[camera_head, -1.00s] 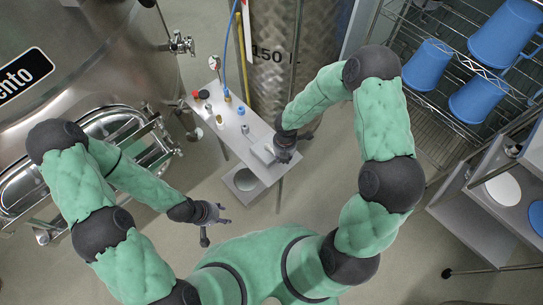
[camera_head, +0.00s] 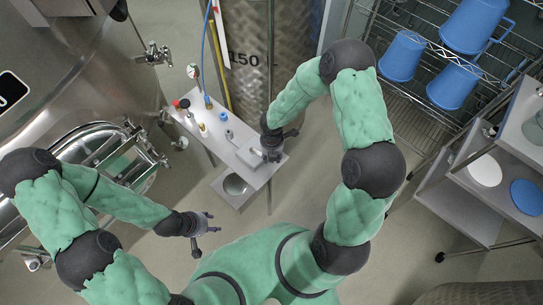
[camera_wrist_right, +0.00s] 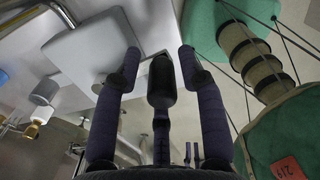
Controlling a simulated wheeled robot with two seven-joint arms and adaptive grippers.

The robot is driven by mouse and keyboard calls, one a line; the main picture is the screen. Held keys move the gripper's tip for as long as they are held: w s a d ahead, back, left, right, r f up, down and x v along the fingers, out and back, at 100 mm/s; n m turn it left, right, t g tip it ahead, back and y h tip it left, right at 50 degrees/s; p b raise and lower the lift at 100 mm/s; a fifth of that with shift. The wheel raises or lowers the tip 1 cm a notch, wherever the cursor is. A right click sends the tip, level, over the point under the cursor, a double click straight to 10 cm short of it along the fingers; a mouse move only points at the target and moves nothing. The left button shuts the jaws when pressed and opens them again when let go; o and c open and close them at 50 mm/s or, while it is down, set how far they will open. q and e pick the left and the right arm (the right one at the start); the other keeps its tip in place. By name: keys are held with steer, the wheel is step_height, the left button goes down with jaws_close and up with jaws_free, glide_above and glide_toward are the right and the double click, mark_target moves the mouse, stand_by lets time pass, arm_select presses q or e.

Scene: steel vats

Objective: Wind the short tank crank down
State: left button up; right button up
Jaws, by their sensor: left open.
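I cannot clearly make out a crank in either view. The large steel vat (camera_head: 75,75) stands at the left of the head view. The tall steel tank (camera_head: 292,48), marked 150, stands at the back centre. My left gripper (camera_head: 207,226) is open and empty over the floor, front left of the small bench. My right gripper (camera_head: 280,148) is at the right end of the bench; its fingers also show in the wrist view (camera_wrist_right: 162,75). A dark, rounded piece shows between its two outer fingers; I cannot tell whether this is a finger or a handle.
The small white bench (camera_head: 228,172) carries fittings, a gauge (camera_head: 193,71) and a blue hose (camera_head: 208,45). A wire rack (camera_head: 408,108) with blue jugs (camera_head: 402,56) stands at the right. A grey trolley (camera_head: 450,205) is below it. The floor between is clear.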

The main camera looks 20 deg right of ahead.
stand_by(0.3)
step_height(320, 180, up, 12)
stand_by(0.5)
arm_select(q)
steer(key=shift+f, duration=0.1)
arm_select(e)
steer(key=shift+f, duration=0.1)
stand_by(0.9)
